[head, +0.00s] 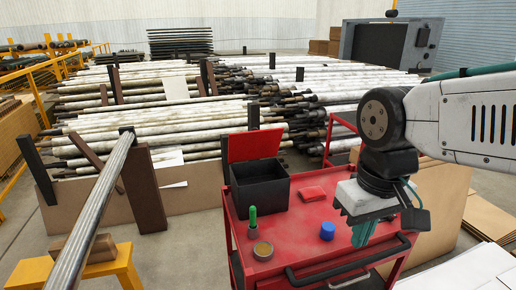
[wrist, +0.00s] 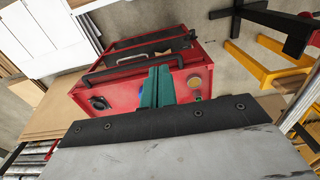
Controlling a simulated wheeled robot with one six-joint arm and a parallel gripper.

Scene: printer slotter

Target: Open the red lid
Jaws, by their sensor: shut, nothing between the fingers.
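The red lid (head: 254,145) stands raised at the back edge of a black box (head: 260,190). The box's dark inside shows from above. The box sits on the left back part of a red cart's top (head: 300,225). My gripper (head: 362,240) hangs over the right part of the cart, to the right of the box and apart from the lid. Its teal fingers point down and are shut with nothing between them. In the wrist view the shut fingers (wrist: 158,85) show against the red cart (wrist: 120,85); I cannot make out the lid there.
On the cart are a green-handled tool (head: 252,217), a round tin (head: 263,250), a blue cap (head: 327,231) and a small red item (head: 312,193). A dark push handle (head: 350,262) runs along the front edge. Racks of pipes (head: 190,125) stand behind.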

